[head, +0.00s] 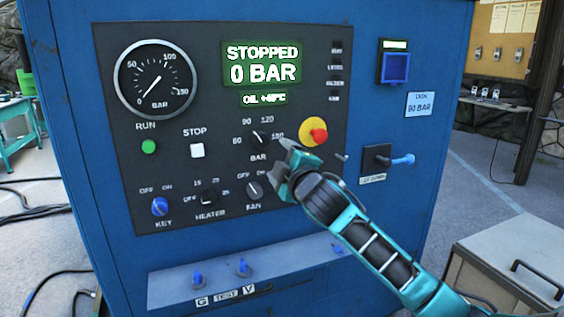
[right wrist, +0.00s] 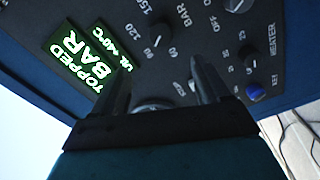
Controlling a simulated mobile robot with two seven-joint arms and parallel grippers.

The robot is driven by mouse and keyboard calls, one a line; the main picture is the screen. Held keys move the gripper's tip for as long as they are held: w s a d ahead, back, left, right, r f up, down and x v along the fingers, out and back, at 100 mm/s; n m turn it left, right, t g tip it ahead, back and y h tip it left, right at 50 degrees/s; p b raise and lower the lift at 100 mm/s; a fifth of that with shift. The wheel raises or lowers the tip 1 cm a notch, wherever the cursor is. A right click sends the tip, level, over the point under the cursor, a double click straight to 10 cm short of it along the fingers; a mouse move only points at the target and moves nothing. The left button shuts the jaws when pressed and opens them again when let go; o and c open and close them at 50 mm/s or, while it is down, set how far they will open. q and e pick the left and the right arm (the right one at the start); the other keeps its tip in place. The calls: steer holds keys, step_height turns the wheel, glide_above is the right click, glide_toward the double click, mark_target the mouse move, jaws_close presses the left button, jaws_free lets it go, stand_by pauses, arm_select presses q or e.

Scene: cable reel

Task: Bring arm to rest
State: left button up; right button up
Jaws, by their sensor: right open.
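My right gripper (head: 287,160) comes in from the lower right in the head view, in front of the black control panel (head: 215,222) on a blue cabinet (head: 90,150). Its fingertips are near the bar selector knob (head: 260,139) and the yellow-and-red button (head: 314,132). I cannot tell whether they touch the panel. In the right wrist view the two dark fingers (right wrist: 162,85) stand apart with nothing held between them. The panel's knobs and green display (right wrist: 88,62) show beyond them. My left gripper is not in view.
The display (head: 263,63) reads STOPPED, 0 BAR. A lever with a blue handle (head: 402,160) sticks out right of the panel. A ledge with blue valves (head: 243,267) juts out below. A grey box (head: 525,250) stands at the lower right. Cables lie on the floor at left.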

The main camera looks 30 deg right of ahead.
stand_by(0.4)
steer(key=s+a+f+m+g+y, duration=0.1)
steer(key=s+a+f, duration=0.2)
steer(key=f, duration=0.5)
steer(key=s+a+f+m+g+y, duration=0.1)
steer(key=s+a+f+y, duration=0.15)
steer(key=f, duration=0.45)
steer(key=s+a+f+m+g+y, duration=0.1)
steer(key=s+a+f, duration=0.25)
steer(key=f, duration=0.45)
steer(key=s+a+f+m+g+y, duration=0.1)
steer(key=s+a+f+m+g, duration=0.1)
steer(key=s+a+f, duration=0.3)
steer(key=s+a+f+m+g, duration=0.1)
steer(key=s+a+f+m, duration=0.2)
steer(key=s+f, duration=0.6)
steer(key=s+a, duration=0.2)
steer(key=s, duration=0.1)
steer(key=shift+s+f+m+g+y, duration=0.3)
steer(key=shift+s+f+g+y, duration=0.05)
steer(key=shift+s+f+g, duration=0.05)
